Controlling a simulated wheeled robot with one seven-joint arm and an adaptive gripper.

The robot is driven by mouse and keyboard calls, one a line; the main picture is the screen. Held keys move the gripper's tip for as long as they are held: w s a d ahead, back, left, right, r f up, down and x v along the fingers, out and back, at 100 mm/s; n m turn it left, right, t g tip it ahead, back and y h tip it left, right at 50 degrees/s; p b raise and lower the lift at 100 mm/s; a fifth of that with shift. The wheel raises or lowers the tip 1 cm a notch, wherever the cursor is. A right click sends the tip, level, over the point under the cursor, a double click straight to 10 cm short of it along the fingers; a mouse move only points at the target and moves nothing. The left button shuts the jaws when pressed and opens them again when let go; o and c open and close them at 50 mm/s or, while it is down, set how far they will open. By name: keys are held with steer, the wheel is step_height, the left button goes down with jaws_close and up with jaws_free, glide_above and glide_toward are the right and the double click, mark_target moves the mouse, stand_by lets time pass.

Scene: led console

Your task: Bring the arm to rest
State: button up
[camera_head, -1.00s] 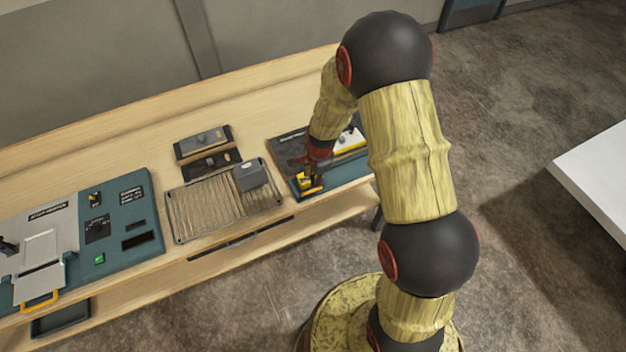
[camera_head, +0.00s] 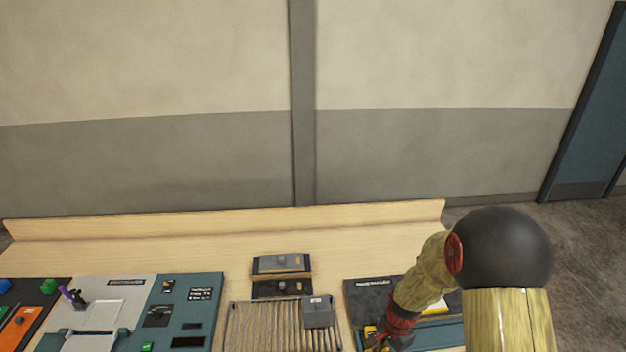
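My arm rises at the lower right of the head view, with a black joint and wood-like links, and reaches down to the bench. My gripper (camera_head: 378,344) is at the bottom of the view, over the dark panel (camera_head: 368,292) at the right of the bench. A small yellow part (camera_head: 370,331) shows beside it. The fingertips are small and partly cut off by the frame's lower edge, so I cannot tell whether they are open or hold anything.
The wooden bench (camera_head: 215,248) runs along the wall. A slatted rack (camera_head: 262,326) with a grey box (camera_head: 318,312) lies left of my gripper. A teal console (camera_head: 205,315) and an orange panel (camera_head: 28,325) are further left. Open floor lies at the right.

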steer(key=s+a+r+n+t+b, duration=0.1)
steer(key=s+r+n+t+b, duration=0.1)
steer(key=s+r+n+b, duration=0.3)
steer(key=s+a+r+n+t+b, duration=0.1)
steer(key=s+r+n+t+b, duration=0.2)
steer(key=s+b, duration=1.1)
step_height(320, 180, up, 3)
steer(key=n+b, duration=0.4)
steer(key=b, duration=0.3)
steer(key=shift+a+f+t+b, duration=0.15)
steer(key=shift+a+t+b, duration=0.1)
steer(key=shift+t+b, duration=0.05)
